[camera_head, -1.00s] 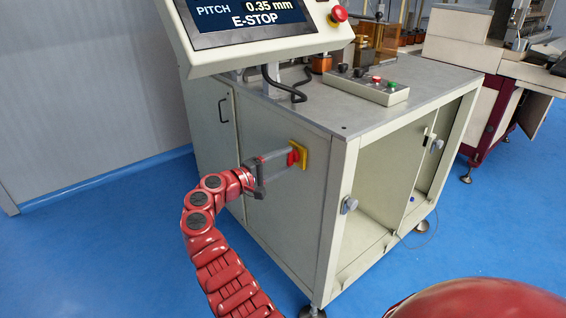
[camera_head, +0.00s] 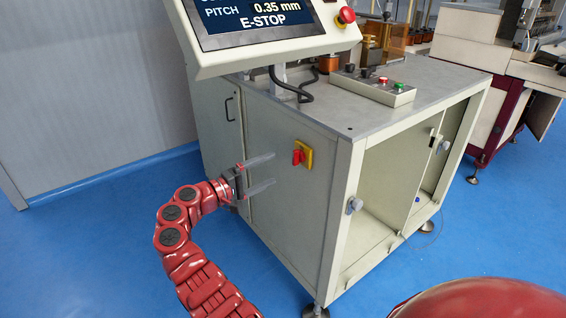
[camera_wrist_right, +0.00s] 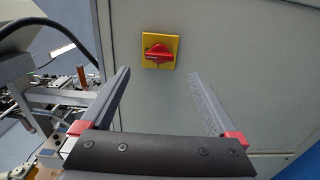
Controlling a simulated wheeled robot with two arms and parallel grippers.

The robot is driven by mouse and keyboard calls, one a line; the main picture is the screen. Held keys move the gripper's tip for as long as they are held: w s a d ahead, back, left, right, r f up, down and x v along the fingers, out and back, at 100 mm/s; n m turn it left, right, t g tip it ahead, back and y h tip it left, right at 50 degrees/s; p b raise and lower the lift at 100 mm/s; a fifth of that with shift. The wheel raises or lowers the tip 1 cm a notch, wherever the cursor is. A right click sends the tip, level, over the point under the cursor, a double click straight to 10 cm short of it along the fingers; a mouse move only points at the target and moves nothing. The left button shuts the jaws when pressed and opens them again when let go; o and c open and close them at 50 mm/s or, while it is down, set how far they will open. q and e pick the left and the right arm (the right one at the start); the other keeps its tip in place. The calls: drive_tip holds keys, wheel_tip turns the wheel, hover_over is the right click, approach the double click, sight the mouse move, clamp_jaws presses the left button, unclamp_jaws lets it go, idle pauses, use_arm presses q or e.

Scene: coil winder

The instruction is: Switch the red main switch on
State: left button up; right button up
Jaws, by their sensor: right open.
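The red main switch (camera_head: 297,157) is a red rotary handle on a yellow square plate on the side panel of the cream machine cabinet (camera_head: 290,205). In the head view its handle stands about upright. In the right wrist view the red handle (camera_wrist_right: 160,54) lies across the picture on its yellow plate (camera_wrist_right: 150,63). My right gripper (camera_head: 274,168) is open and empty, to the left of the switch and apart from it. In the wrist view its two fingers (camera_wrist_right: 159,73) are spread wide, with the switch beyond and between them. My left gripper is not in view.
The display (camera_head: 265,22) above the cabinet reads "E-STOP" and has a red mushroom button (camera_head: 347,14). A button box (camera_head: 372,87) sits on the cabinet top. The cabinet's front is open. Blue floor (camera_head: 105,240) is clear at left.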

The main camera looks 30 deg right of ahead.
drive_tip(key=a, duration=0.9)
drive_tip(key=shift+s+a, duration=0.2)
drive_tip(key=shift+s, duration=0.2)
